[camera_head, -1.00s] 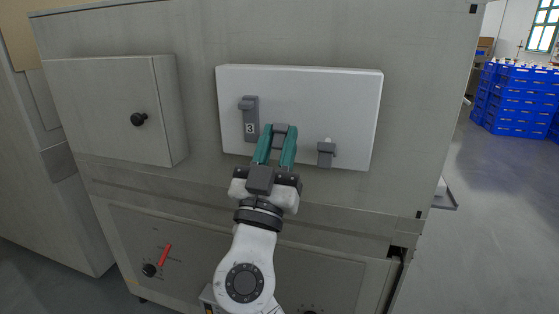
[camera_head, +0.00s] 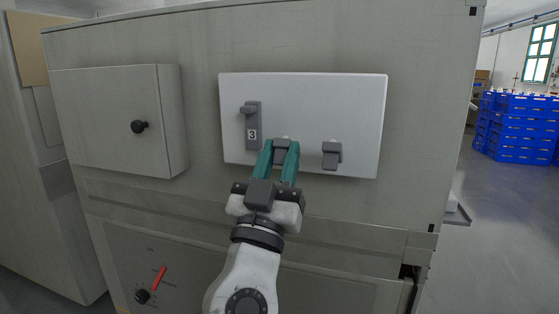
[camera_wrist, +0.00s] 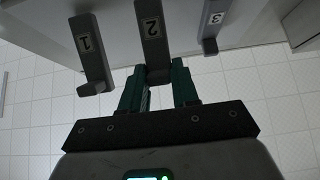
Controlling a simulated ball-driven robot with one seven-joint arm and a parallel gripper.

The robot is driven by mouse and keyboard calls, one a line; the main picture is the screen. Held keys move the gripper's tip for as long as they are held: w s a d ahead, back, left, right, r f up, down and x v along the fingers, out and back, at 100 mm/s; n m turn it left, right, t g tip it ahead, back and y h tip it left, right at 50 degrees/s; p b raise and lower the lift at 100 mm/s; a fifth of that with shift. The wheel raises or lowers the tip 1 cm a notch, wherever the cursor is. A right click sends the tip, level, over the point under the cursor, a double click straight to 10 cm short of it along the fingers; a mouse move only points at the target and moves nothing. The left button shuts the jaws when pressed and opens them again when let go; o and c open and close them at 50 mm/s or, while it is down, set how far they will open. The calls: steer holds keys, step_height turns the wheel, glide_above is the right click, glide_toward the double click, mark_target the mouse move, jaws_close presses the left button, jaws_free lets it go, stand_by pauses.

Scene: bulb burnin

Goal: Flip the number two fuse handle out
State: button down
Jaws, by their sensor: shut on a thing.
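A pale fuse panel (camera_head: 310,100) on the grey cabinet carries three grey fuse handles in a row. The number two handle (camera_head: 281,148) is the middle one, partly hidden by my gripper. In the wrist view its "2" label shows on the number two handle (camera_wrist: 152,30). My gripper (camera_head: 281,150) has its green fingers on either side of this handle's end and is shut on it; the gripper also shows in the wrist view (camera_wrist: 160,82). The number three handle (camera_head: 252,124) is to the left, with its label showing. The number one handle (camera_head: 331,155) is to the right.
A box door with a black knob (camera_head: 138,127) juts out to the left of the panel. Stacked blue crates (camera_head: 515,127) stand far right. Floor at the right is open.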

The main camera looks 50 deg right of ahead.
steer(key=shift+w+d+f, duration=0.1)
steer(key=shift+d+f, duration=0.25)
steer(key=shift+f, duration=0.05)
steer(key=c, duration=1.1)
jaws_free()
steer(key=shift+d, duration=0.1)
steer(key=shift+o, duration=0.7)
steer(key=shift+r, duration=0.15)
steer(key=shift+a, duration=0.2)
steer(key=v, duration=1)
steer(key=shift+a+f, duration=0.2)
steer(key=shift+a, duration=0.1)
